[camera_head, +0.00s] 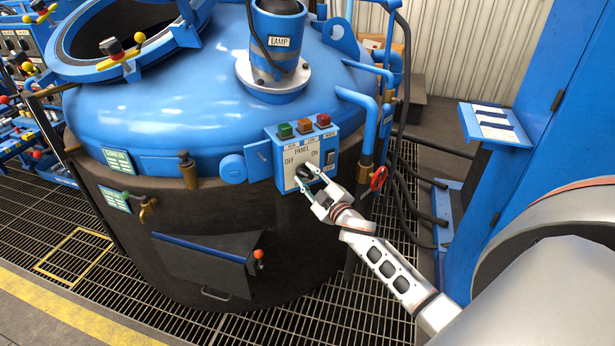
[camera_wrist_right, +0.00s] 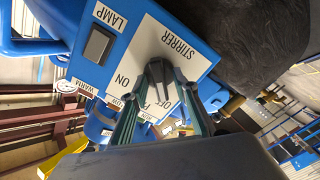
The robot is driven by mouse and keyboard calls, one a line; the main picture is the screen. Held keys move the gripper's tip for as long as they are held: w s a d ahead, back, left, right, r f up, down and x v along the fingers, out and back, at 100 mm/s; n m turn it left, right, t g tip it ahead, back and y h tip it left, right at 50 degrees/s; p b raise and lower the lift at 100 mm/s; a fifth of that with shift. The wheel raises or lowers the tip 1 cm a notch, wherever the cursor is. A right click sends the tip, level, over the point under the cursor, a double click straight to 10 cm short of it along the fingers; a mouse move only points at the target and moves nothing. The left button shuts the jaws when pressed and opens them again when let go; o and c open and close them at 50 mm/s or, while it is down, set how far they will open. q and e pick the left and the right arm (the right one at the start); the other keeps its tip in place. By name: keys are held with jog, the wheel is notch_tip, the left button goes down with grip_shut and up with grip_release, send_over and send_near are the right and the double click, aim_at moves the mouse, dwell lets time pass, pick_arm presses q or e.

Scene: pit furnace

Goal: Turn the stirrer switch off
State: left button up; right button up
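The stirrer switch is a dark knob (camera_head: 304,171) on the white face of a blue control panel (camera_head: 283,160) at the vessel's front, labelled OFF on the left and ON on the right. In the right wrist view the knob (camera_wrist_right: 159,75) stands below the STIRRER label, between ON and OFF. Its exact setting is hard to read. My right gripper (camera_head: 312,180) is at the panel. In the wrist view its fingertips (camera_wrist_right: 160,88) are on both sides of the knob, apart, with no clear contact visible. My left gripper is out of view.
A black lamp rocker switch (camera_wrist_right: 98,43) sits beside the knob. Green, orange and red buttons (camera_head: 304,126) top the panel. A lamp fitting (camera_head: 278,50) rises above. Grating floor (camera_head: 370,300) lies below.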

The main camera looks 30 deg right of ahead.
jog(key=shift+s, duration=0.1)
jog(key=s, duration=1.1)
jog(key=shift+s+a, duration=0.35)
jog(key=shift+s, duration=0.05)
jog(key=s+a+f+m+g+y, duration=0.3)
jog(key=s+a+f+g, duration=0.4)
jog(key=s+a+f, duration=1.3)
jog(key=shift+s+a+m+y, duration=0.4)
jog(key=shift+s+a+m, duration=0.1)
jog(key=shift+s+a, duration=0.2)
